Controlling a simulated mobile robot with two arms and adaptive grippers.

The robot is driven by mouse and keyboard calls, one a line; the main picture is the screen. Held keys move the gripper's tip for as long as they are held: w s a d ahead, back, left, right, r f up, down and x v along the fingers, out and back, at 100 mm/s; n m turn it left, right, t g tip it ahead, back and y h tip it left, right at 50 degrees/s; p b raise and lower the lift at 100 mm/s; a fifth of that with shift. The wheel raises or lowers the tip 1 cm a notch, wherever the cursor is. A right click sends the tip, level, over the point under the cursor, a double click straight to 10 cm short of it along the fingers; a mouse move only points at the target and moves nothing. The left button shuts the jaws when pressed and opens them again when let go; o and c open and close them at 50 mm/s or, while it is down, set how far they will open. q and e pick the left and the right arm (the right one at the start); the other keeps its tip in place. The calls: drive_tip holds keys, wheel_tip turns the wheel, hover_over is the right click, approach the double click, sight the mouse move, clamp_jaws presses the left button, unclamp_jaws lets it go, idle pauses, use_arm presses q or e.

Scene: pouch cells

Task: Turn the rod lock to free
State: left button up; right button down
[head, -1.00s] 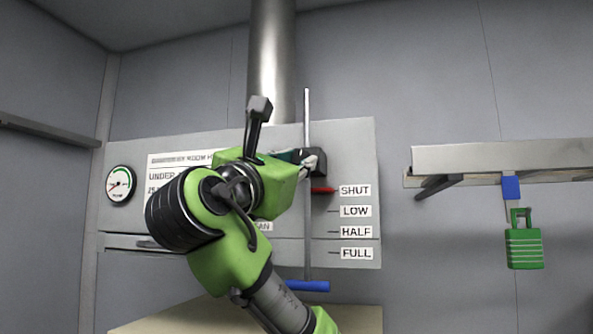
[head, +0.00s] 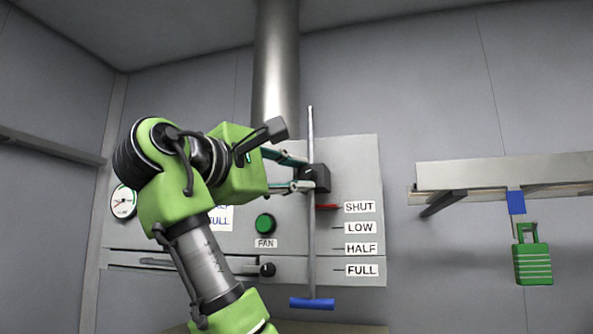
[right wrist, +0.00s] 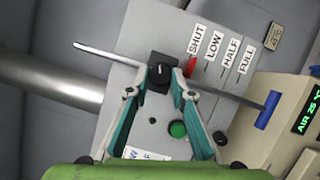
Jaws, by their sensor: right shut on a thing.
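The rod lock (head: 318,178) is a black block with a knob on the upright metal rod (head: 311,240), on the grey wall panel. It also shows in the right wrist view (right wrist: 160,70), with a pale mark on the knob. My right gripper (head: 304,172) reaches it from the left and is shut on the lock knob, one fingertip on each side. The rod ends in a blue handle (head: 312,303). A red pointer (head: 327,207) on the rod stands at the SHUT label (head: 359,207). My left gripper is not in view.
A green FAN button (head: 265,224) and a black knob (head: 267,270) sit on the panel near my right arm. A gauge (head: 123,201) is partly hidden by it.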

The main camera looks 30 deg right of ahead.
drive_tip(key=shift+r+m+g+y+p, duration=0.2)
drive_tip(key=shift+m+p, duration=0.1)
drive_tip(key=shift+m, duration=0.3)
drive_tip(key=shift+r+m+g+y+p, duration=0.1)
drive_tip(key=shift+m+y+p, duration=0.15)
drive_tip(key=shift+m, duration=0.35)
drive_tip(key=shift+m+y+p, duration=0.35)
drive_tip(key=shift+m+p, duration=0.15)
drive_tip(key=shift+m, duration=0.4)
drive_tip(key=shift+f, duration=0.1)
drive_tip(key=c, duration=1.8)
unclamp_jaws()
drive_tip(key=shift+o, duration=0.2)
drive_tip(key=v, duration=1.2)
